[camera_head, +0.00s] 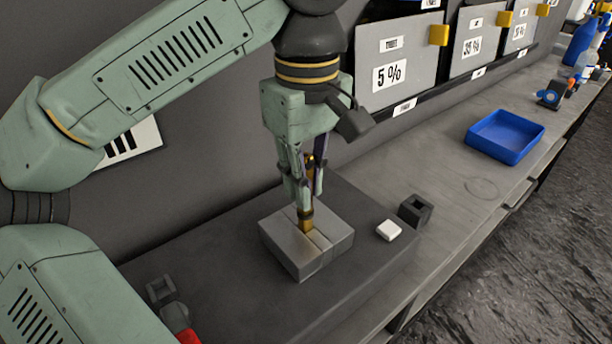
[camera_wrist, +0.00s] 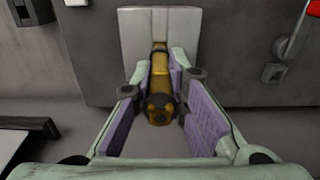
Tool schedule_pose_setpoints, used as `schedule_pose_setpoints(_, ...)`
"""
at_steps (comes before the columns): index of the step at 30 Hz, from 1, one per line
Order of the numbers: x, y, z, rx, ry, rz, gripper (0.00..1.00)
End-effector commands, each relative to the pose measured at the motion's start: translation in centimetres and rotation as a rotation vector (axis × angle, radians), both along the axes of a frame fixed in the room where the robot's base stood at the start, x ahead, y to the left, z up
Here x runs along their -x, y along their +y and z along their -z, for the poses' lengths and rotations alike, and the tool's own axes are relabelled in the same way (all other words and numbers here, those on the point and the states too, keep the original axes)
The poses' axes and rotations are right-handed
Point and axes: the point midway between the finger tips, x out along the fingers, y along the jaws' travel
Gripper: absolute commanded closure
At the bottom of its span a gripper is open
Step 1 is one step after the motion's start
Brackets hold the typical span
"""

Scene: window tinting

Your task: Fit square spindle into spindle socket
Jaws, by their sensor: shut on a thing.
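The brass-coloured square spindle (camera_head: 308,162) stands upright between the fingers of my gripper (camera_head: 304,196). My gripper is shut on it; the fingers hide part of it. Its lower end is at the slot in the top of a silver metal block (camera_head: 286,247); I cannot tell whether it rests in the slot or just above. In the wrist view the spindle (camera_wrist: 160,75) lies between the purple finger pads, with the block (camera_wrist: 135,25) beyond. A dark square piece with an open hole (camera_head: 415,210), possibly the spindle socket, stands to the right of the block.
A white piece (camera_head: 388,230) lies between the block and the dark square piece. Another small dark square fitting (camera_head: 160,291) is at the lower left, near a red-ended part (camera_head: 187,337). A blue tray (camera_head: 506,136) stands farther along the bench. Percentage-labelled panels (camera_head: 395,66) line the wall.

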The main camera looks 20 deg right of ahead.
Motion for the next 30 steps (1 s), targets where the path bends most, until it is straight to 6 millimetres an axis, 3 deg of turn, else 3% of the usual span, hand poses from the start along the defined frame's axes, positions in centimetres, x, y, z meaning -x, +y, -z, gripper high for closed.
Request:
schedule_pose_setpoints(16, 0.0, 0.0, 1.5, 0.0, 0.0, 0.001, 1.0)
schedule_pose_setpoints(17, 0.0, 0.0, 1.5, 0.0, 0.0, 0.001, 0.86)
schedule_pose_setpoints(27, 0.0, 0.0, 1.4, 0.0, 0.0, 0.0, 0.63)
schedule_pose_setpoints(30, 0.0, 0.0, 1.4, 0.0, 0.0, 0.0, 0.63)
